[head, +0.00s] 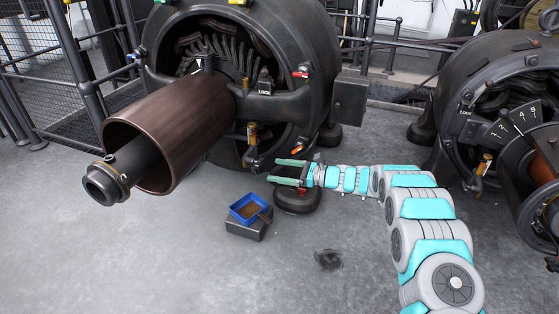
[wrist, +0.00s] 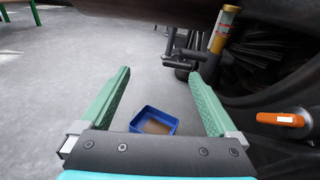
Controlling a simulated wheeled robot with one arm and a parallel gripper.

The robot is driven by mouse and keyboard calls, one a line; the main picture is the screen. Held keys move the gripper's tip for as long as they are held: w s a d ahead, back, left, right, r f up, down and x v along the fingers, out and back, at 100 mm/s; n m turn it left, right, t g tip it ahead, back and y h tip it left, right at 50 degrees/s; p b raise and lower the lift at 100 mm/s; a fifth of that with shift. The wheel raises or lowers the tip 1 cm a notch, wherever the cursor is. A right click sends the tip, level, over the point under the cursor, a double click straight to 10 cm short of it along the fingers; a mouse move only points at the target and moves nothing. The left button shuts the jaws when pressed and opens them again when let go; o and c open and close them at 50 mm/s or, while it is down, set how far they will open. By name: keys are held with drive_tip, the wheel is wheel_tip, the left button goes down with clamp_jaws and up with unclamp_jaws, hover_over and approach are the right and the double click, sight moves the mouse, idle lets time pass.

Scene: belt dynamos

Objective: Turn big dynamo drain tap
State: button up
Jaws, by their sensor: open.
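The big dynamo (head: 320,60) is a large dark machine with a brown cylinder in front. Low on its front hangs a dark tap fitting (head: 251,158) under a gauge with yellow bands (head: 252,133). In the wrist view the fitting (wrist: 182,62) is just beyond the right fingertip, below the gauge (wrist: 222,32). An orange handle (wrist: 280,119) is to the right of my right finger; I cannot tell which of the two is the drain tap. My gripper (head: 274,171) is open and empty, its green fingers (wrist: 160,75) pointing towards the fitting, apart from it.
A blue tray (head: 236,213) with brown contents sits on a dark block (head: 247,229) below my gripper. A round dark foot (head: 298,202) is under my wrist. A second dynamo (head: 500,75) stands at right. Railings (head: 90,95) run at left. Open floor (head: 150,260) lies in front.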

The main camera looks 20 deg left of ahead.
sight(258, 162)
drive_tip(key=w+a+m+t+b, duration=0.1)
drive_tip(key=w+a, duration=0.2)
drive_tip(key=a, duration=0.3)
drive_tip(key=shift+w+a+f+y, duration=0.15)
drive_tip(key=shift+a+f+y, duration=0.25)
drive_tip(key=c, duration=1.4)
